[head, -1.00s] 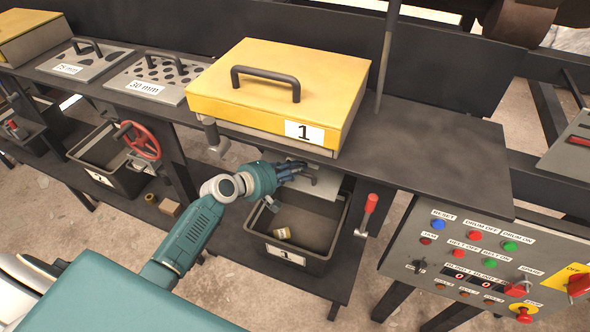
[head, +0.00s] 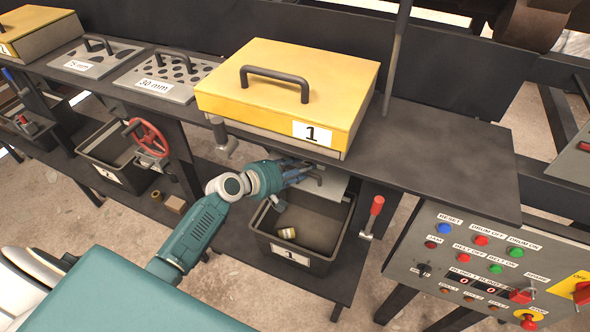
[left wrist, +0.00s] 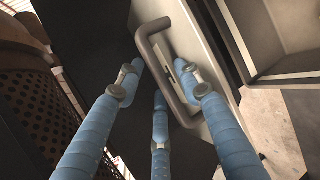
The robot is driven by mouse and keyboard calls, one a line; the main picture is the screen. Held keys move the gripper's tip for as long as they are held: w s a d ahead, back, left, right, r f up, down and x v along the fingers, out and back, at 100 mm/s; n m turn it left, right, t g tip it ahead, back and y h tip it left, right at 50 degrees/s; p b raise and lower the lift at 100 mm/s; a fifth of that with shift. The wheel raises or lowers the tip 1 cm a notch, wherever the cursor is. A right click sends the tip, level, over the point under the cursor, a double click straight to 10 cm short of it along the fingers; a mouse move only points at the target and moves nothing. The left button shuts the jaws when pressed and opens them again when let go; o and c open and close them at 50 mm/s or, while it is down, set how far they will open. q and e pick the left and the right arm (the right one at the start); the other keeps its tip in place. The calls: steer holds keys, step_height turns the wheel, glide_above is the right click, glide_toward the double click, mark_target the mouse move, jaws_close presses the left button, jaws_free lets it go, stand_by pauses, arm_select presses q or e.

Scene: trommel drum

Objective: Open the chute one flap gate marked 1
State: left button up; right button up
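The chute one flap gate (head: 333,186) is a light grey plate under the yellow box marked 1 (head: 290,85). It also shows in the left wrist view (left wrist: 196,52), with a bent grey bar handle (left wrist: 168,82) on its face. My left gripper (head: 308,173) reaches in under the box, close to the gate's handle. In the left wrist view its blue fingers (left wrist: 160,82) are spread, with the handle between and just beyond the tips. Contact with the handle cannot be told. The fingers hide part of the gate in the head view. My right gripper is not in view.
A black bin marked 1 (head: 293,253) with a small can (head: 287,233) inside stands below the gate. A red-handled lever (head: 373,215) is right of it. A post with a grey knob (head: 222,137) hangs left of the gate. A control panel (head: 470,250) stands at the right.

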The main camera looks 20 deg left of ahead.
arm_select(q)
steer(key=v, duration=1.2)
steer(key=shift+w, duration=0.1)
steer(key=s+a+f+m+g+y+b, duration=0.15)
steer(key=s+f, duration=0.35)
steer(key=f, duration=0.6)
steer(key=s+a+f+m+g+y+b, duration=0.15)
steer(key=s+f, duration=0.25)
steer(key=f, duration=0.8)
steer(key=s+f+m+g+y, duration=0.15)
steer(key=s+f, duration=0.35)
steer(key=f, duration=0.6)
steer(key=s+d+f+m+g+b, duration=0.1)
steer(key=s+d+f+m+g, duration=0.1)
steer(key=s+f, duration=0.5)
steer(key=s+d+f+m+g+b, duration=0.1)
steer(key=s+d+f+m, duration=0.3)
steer(key=s, duration=1)
steer(key=s+d+f+m+g+y+b, duration=0.1)
steer(key=s+d+f+m+g, duration=0.2)
steer(key=s+f+m, duration=0.4)
steer(key=s+f, duration=0.4)
steer(key=shift+s+f+b, duration=0.15)
steer(key=shift+s+b, duration=0.05)
steer(key=shift+b, duration=0.1)
steer(key=shift+a+g, duration=0.1)
steer(key=shift+g, duration=0.15)
steer(key=shift+c, duration=0.5)
